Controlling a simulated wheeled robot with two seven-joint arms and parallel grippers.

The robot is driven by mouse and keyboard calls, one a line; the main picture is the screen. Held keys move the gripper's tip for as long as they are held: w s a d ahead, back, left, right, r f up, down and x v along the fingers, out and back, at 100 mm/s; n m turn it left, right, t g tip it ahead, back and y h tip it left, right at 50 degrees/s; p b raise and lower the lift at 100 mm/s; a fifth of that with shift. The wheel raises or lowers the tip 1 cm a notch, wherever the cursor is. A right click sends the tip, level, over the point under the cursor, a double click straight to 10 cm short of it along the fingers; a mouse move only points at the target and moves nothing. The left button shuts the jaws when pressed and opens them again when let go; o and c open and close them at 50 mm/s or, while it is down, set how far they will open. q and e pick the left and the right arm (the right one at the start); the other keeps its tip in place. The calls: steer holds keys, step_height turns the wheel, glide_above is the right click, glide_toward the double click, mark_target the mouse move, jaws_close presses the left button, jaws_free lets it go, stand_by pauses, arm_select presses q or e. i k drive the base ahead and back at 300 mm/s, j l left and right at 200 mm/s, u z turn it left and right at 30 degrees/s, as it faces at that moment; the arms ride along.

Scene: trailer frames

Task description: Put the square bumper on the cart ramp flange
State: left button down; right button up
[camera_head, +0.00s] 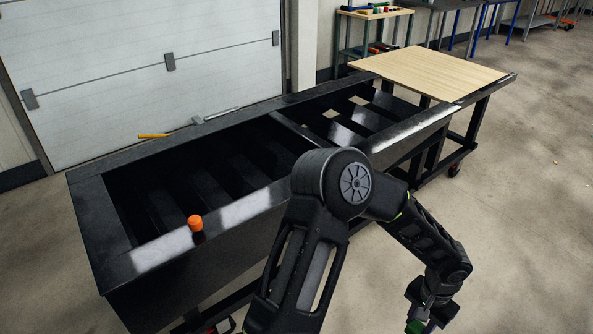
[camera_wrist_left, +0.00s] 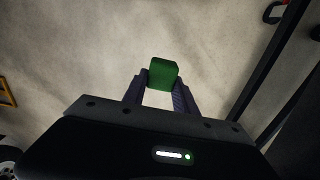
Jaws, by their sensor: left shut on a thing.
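The green square bumper (camera_wrist_left: 163,74) is held between the fingertips of my left gripper (camera_wrist_left: 162,86), which is shut on it. In the head view a little of the green bumper (camera_head: 414,327) shows at the bottom edge, below the left gripper (camera_head: 428,308). The gripper hangs over the floor to the right of the cart, apart from it. The black cart frame (camera_head: 155,253) stands at left and centre. Its flat rim runs around slatted bays. I cannot tell which part is the ramp flange. My arm hides part of the near side. My right gripper is not in view.
A yellow tool (camera_head: 154,136) and a thin grey tool (camera_head: 221,114) lie on the far rim. A wooden board (camera_head: 430,72) covers the cart's far end. Open floor (camera_head: 535,200) lies at right.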

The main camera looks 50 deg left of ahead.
mark_target(274, 194)
steer(key=k+j, duration=0.1)
steer(key=j, duration=0.3)
steer(key=k+j, duration=0.1)
steer(key=j, duration=0.3)
steer(key=k+j, duration=0.1)
steer(key=j, duration=0.25)
steer(key=k+j, duration=0.15)
steer(key=j, duration=0.25)
steer(key=k+j, duration=0.1)
steer(key=j, duration=0.3)
